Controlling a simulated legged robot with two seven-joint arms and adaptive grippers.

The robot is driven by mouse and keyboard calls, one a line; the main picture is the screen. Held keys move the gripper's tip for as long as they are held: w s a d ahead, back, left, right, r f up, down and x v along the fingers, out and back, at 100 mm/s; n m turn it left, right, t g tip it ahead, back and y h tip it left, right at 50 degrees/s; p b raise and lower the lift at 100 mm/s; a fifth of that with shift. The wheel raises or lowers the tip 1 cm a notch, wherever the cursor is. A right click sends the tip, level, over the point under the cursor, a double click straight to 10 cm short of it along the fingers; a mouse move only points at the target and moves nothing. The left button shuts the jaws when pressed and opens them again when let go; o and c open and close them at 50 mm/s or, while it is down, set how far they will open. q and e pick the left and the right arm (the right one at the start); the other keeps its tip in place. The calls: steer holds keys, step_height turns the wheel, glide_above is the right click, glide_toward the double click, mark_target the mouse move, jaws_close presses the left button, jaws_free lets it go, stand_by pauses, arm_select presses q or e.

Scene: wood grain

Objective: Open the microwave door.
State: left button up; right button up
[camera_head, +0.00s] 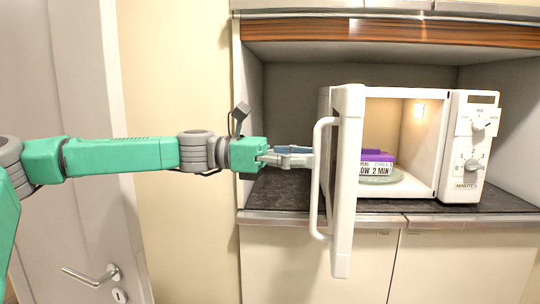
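The white microwave (475,148) stands on a dark counter with its door (346,180) swung well open toward me, seen nearly edge-on. The door's white bar handle (317,190) faces left. Through the opening I see a lit interior, with a purple-and-white food box (376,168) on a round glass plate (383,177). My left gripper (309,158) points right, its fingertips close to the upper half of the handle. The handle and door edge hide whether the tips touch it, and the finger gap is unclear. My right gripper is not in view.
The microwave sits in a niche with side walls and a wooden strip (390,31) above. Cabinet fronts (460,265) are below the counter (280,189). A white room door (60,100) with a metal handle (92,276) stands at the left.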

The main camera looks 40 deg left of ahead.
arm_select(q)
steer(key=v, duration=1)
steer(key=shift+w+a, duration=0.15)
steer(key=shift+a, duration=0.1)
steer(key=shift+d, duration=0.1)
steer(key=shift+f, duration=0.1)
